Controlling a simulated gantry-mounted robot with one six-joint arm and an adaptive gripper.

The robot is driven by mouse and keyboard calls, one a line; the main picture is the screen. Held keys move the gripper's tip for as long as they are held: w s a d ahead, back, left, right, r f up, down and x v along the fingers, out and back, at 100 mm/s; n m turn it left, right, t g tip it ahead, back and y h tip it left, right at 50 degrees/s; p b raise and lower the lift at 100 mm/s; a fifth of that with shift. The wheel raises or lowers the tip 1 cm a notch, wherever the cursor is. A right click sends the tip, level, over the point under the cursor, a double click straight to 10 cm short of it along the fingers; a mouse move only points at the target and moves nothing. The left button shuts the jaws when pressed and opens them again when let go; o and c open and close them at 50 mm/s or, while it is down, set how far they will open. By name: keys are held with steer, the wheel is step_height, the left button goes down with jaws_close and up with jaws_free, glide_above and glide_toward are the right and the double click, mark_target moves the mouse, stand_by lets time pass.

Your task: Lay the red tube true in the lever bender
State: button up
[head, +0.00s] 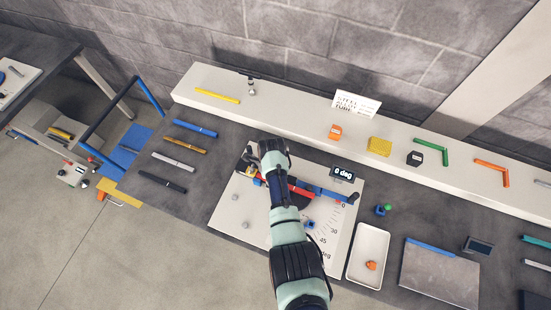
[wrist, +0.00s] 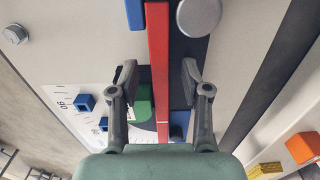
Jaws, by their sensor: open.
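The lever bender is a pale plate (head: 232,212) with a printed angle scale and a display (head: 342,174) reading "0 deg". The red tube (head: 301,189) lies across it, partly hidden by my arm in the head view. In the wrist view the red tube (wrist: 158,45) runs lengthwise between the open fingers of my gripper (wrist: 158,82), with a gap on each side. A grey round post (wrist: 199,17) and a blue block (wrist: 134,13) flank the tube ahead of the fingers. A green part (wrist: 143,104) shows beside it. Whether the tube is fully seated I cannot tell.
Blue (head: 195,128), orange-brown (head: 186,145), grey (head: 173,162) and black (head: 162,182) tubes lie left of the bender. A white tray (head: 357,277) with an orange piece stands at its right. Coloured blocks and bent tubes line the back shelf (head: 290,112).

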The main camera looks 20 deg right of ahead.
step_height(320, 180, up, 12)
stand_by(0.3)
stand_by(0.5)
steer(key=s+a+r+n+t, duration=0.4)
steer(key=a+r+n+t, duration=0.2)
steer(key=r+n, duration=0.6)
steer(key=s+a+r+n+t, duration=0.3)
steer(key=a+r+n+t, duration=0.3)
steer(key=r+n, duration=0.5)
step_height(320, 180, up, 13)
steer(key=s+n+p, duration=0.1)
steer(key=n+p, duration=0.2)
steer(key=p, duration=1)
steer(key=shift+s+r+n+t, duration=0.15)
steer(key=shift+r+n+t, duration=0.05)
steer(key=shift+n+t, duration=0.2)
